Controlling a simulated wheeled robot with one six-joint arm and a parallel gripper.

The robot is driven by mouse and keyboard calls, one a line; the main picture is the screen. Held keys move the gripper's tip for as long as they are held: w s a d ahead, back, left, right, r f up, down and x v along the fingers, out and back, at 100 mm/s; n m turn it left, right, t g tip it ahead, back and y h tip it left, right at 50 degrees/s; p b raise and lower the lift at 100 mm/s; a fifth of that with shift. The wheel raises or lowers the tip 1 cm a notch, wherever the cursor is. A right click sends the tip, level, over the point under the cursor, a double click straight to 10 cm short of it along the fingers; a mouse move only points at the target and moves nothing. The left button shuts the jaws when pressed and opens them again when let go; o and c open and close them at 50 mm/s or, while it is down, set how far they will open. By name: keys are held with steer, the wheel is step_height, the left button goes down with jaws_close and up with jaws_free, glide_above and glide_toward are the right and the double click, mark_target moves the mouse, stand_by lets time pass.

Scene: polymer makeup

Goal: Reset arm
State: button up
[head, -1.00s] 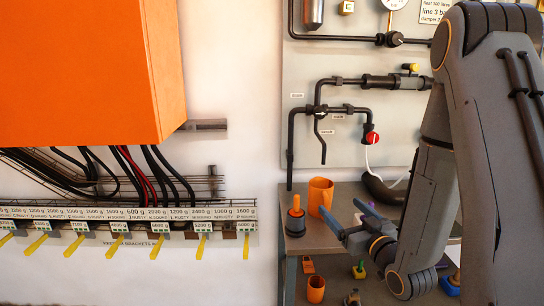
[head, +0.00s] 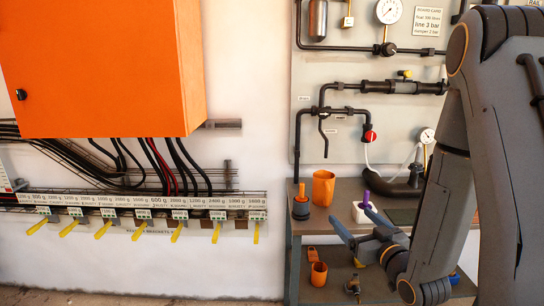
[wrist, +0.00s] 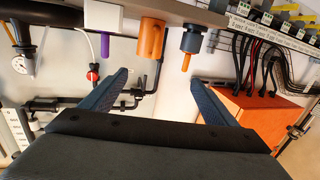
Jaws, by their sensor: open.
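My arm comes in from the right side of the head view, bent downward. My gripper (head: 354,222) is open and empty, its two blue fingers spread in front of the grey bench. In the wrist view my gripper (wrist: 159,78) also shows open, with nothing between the fingers. An orange cup (head: 323,188) stands on the bench top above and left of the fingers, apart from them. An orange-handled tool (head: 301,203) in a dark holder stands left of the cup. My arm hides part of the bench's right side.
A white block with a purple handle (head: 367,207) stands on the bench (head: 345,190) close behind the fingers. A smaller orange cup (head: 318,274) is on the lower shelf. Dark pipes with a red knob (head: 370,136) are on the wall panel.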

steer(key=s+f+m+g+h, duration=0.1)
steer(key=s+f+g+h, duration=0.3)
steer(key=s+g, duration=0.5)
steer(key=shift+f+m+g+h, duration=0.4)
steer(key=shift+f+g, duration=0.3)
steer(key=shift+f, duration=0.25)
steer(key=s+a+r+g, duration=0.1)
steer(key=s+g, duration=0.1)
steer(key=s, duration=0.3)
steer(key=s+a+m+g, duration=0.1)
steer(key=s+g, duration=0.1)
steer(key=s, duration=0.3)
steer(key=s+a+r+g, duration=0.1)
steer(key=s+g, duration=0.1)
steer(key=s, duration=0.2)
steer(key=shift+s+a+r, duration=0.3)
steer(key=shift+s, duration=0.1)
steer(key=shift+c, duration=0.2)
